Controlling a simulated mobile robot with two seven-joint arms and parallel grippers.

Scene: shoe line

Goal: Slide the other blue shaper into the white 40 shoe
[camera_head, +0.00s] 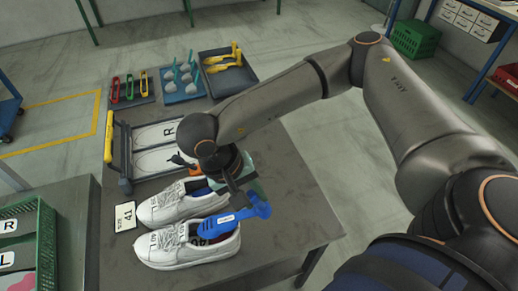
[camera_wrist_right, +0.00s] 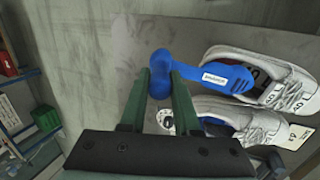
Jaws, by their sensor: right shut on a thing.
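Two white shoes lie side by side on the grey table: a near one (camera_head: 180,252) and a far one (camera_head: 165,207). The near shoe also shows in the right wrist view (camera_wrist_right: 285,85). Blue shows inside the far shoe's opening (camera_wrist_right: 217,121), seemingly the first shaper. My right gripper (camera_head: 244,190) is shut on the blue shaper (camera_head: 230,219) by its rounded end. The shaper is above the near shoe's opening, its long part toward the toe. In the right wrist view, the green fingers (camera_wrist_right: 161,98) flank the shaper's end (camera_wrist_right: 215,75). I cannot tell whether it touches the shoe.
Behind are a rack with white panels (camera_head: 124,178) and trays of colored tools (camera_head: 131,89), grey shapers (camera_head: 181,84) and yellow shapers (camera_head: 228,70). A green crate (camera_head: 45,245) is at left. The front right table is bare.

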